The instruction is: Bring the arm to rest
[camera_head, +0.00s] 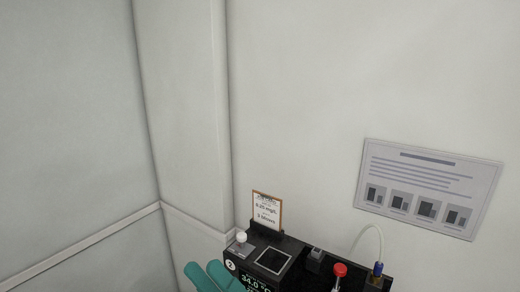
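No part of my arm or gripper can be made out with certainty in the head view. A dark tester unit (292,246) stands at the bottom, cut off by the lower edge. It has a lit display (254,282) reading about 34.0, a square dark panel (273,261), a white knob (241,238), a red knob (340,270), and a blue-and-brass fitting (377,271) with a pale curved tube (372,229). Teal rounded shapes (212,276) lie at its left; I cannot tell what they are.
A clipboard card (266,211) with writing stands at the unit's back. A grey notice (430,188) with several small pictures is on the wall (340,80). A wall corner with a pillar (183,110) rises at left. The space above the unit looks clear.

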